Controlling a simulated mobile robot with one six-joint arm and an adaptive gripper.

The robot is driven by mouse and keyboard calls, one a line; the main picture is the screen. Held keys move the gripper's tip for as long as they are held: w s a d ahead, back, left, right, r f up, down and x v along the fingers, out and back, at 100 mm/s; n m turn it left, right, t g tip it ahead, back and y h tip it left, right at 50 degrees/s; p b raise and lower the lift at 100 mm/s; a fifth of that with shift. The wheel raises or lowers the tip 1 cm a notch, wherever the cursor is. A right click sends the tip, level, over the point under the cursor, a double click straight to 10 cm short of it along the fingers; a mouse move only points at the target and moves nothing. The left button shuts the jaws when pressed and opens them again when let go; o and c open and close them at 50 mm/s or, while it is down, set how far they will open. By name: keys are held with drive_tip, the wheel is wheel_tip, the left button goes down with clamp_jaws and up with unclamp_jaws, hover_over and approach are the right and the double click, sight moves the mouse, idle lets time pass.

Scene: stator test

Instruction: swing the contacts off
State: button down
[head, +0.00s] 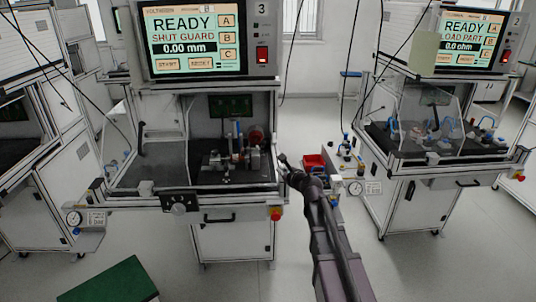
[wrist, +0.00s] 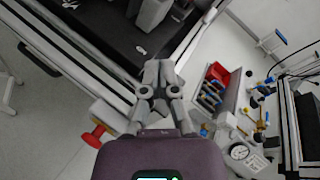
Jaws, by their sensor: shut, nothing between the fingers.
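The test station (head: 190,190) with a dark bed stands ahead. A fixture (head: 235,158) of dark and metallic parts with a blue piece and a reddish round part sits on its bed. The contacts are too small to tell apart within it. In the wrist view a grey block (wrist: 153,14) stands on the black bed (wrist: 105,25). My gripper (head: 284,160) is at the station's right front edge, right of the fixture and apart from it. In the wrist view my gripper (wrist: 158,70) has its fingers together and empty.
The station's screen (head: 188,40) reads READY, SHUT GUARD, 0.00 mm. A red bin (head: 315,162) stands right of my gripper; it also shows in the wrist view (wrist: 215,75). A red knob (head: 276,214) is on the front. A second station (head: 440,150) stands right; floor lies between.

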drive_tip(key=w+m, duration=0.1)
drive_tip(key=w+d+m+t+h, duration=0.1)
drive_tip(key=m, duration=0.1)
drive_tip(key=shift+d+r+t, duration=0.15)
drive_tip(key=shift+r+t, duration=0.15)
drive_tip(key=shift+r, duration=0.05)
drive_tip(key=a+r+x, duration=0.1)
drive_tip(key=r+x, duration=0.1)
drive_tip(key=x, duration=1.1)
drive_tip(key=shift+r, duration=0.25)
drive_tip(key=shift+s, duration=0.1)
drive_tip(key=shift+d+r, duration=0.1)
